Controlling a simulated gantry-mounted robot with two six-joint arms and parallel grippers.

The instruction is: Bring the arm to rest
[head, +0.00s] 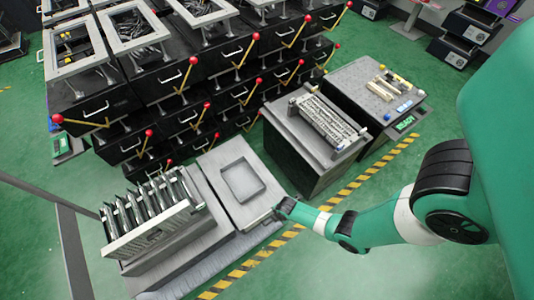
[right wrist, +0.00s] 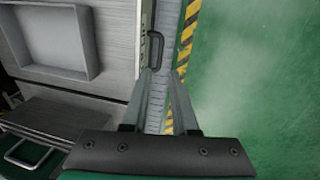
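My right arm comes in from the right in the head view. Its gripper (head: 279,209) is low beside the front edge of a grey cabinet (head: 262,226) with a shallow square tray (head: 243,181) on top. In the right wrist view the two fingers of my right gripper (right wrist: 161,72) reach forward with a gap between them. A dark handle (right wrist: 155,47) on the cabinet's side lies just ahead of the fingertips. I cannot tell whether the fingers touch it; nothing is seen held. My left gripper is not in view.
A rack of upright boards (head: 150,215) stands left of the tray. Black drawer cabinets with red-knobbed levers (head: 203,72) fill the back. Another black cabinet (head: 300,150) carries a slotted rack (head: 330,122). Green floor with a yellow-black stripe (head: 345,190) is open in front.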

